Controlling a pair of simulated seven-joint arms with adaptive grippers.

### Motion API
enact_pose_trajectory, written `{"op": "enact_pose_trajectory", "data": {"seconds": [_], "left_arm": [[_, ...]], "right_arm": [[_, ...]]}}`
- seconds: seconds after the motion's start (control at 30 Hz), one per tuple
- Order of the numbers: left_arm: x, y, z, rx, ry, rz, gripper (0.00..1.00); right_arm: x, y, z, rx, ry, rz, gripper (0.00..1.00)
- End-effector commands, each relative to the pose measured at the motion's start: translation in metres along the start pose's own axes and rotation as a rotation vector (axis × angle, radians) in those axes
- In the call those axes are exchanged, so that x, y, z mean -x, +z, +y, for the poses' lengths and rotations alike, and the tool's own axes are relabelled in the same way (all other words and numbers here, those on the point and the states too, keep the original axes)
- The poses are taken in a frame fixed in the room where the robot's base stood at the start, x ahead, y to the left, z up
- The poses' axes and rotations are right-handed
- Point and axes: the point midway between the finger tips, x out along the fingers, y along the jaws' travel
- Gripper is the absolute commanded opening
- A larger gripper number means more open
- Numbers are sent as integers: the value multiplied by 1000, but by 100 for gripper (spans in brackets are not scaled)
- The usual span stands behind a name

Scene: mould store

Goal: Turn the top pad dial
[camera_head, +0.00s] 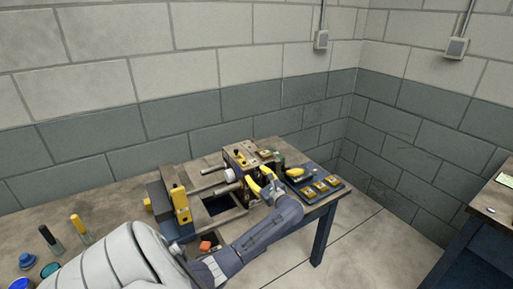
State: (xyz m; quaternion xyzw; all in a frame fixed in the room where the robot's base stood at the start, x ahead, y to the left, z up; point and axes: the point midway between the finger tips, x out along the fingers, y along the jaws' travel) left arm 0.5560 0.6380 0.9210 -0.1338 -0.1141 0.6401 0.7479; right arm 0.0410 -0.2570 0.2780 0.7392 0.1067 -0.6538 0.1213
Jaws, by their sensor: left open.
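A machine with a dark block (174,221) at the left and a brown upright block (239,160) at the right stands on the workbench, with pale rods between them. A small pale round part (229,175) shows near the brown block. I cannot tell which small part is the top pad dial. My left gripper (261,182) is open, with its yellow fingers apart beside the right face of the brown block. Whether a finger touches it is unclear. The gripper and wrist hide part of the machine's front right. My right gripper is not in view.
A dark tray (315,199) with yellow squares lies at the bench's right end, near a yellow piece (296,174) and a green item (280,160). Yellow-handled tools (78,224) stand at the left. A red piece (205,246) lies by my forearm. Block walls close the back.

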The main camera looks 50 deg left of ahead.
Motion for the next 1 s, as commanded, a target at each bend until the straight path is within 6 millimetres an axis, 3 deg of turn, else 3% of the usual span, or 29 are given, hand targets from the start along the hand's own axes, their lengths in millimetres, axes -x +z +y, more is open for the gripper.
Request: {"op": "enact_pose_trajectory", "data": {"seconds": [0.47,0.83,1.0], "left_arm": [[-5,0,0,0,0,0,46],[-5,0,0,0,0,0,3],[-5,1,0,0,0,-1,0]], "right_arm": [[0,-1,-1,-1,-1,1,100],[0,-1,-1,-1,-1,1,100],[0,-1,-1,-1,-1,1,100]]}}
